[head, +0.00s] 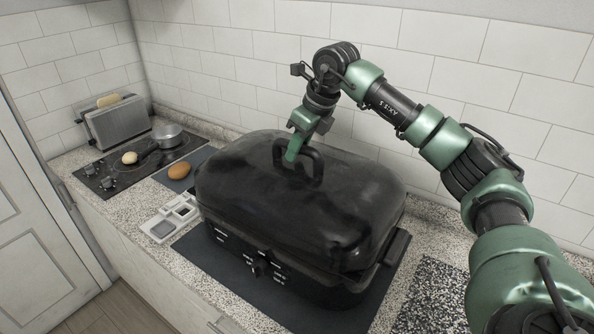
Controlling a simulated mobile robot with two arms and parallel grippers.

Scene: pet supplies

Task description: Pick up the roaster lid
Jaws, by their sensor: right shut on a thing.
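The roaster lid (330,195) is large, black and domed, with a loop handle on top. It sits over the black roaster base (285,270), whose front shows a knob and white markings. My right gripper (292,157) comes down from above and is shut on the lid's handle (314,166). The fingers partly hide the handle. Whether the lid rests fully on the base or is slightly raised, I cannot tell. My left gripper is not in view.
The roaster stands on a dark mat (205,262) on a speckled counter. To the left are a toaster (116,122), a cooktop with a small pan (167,135), a brown egg-shaped item (179,170) and a small white tray (160,229). A tiled wall stands behind.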

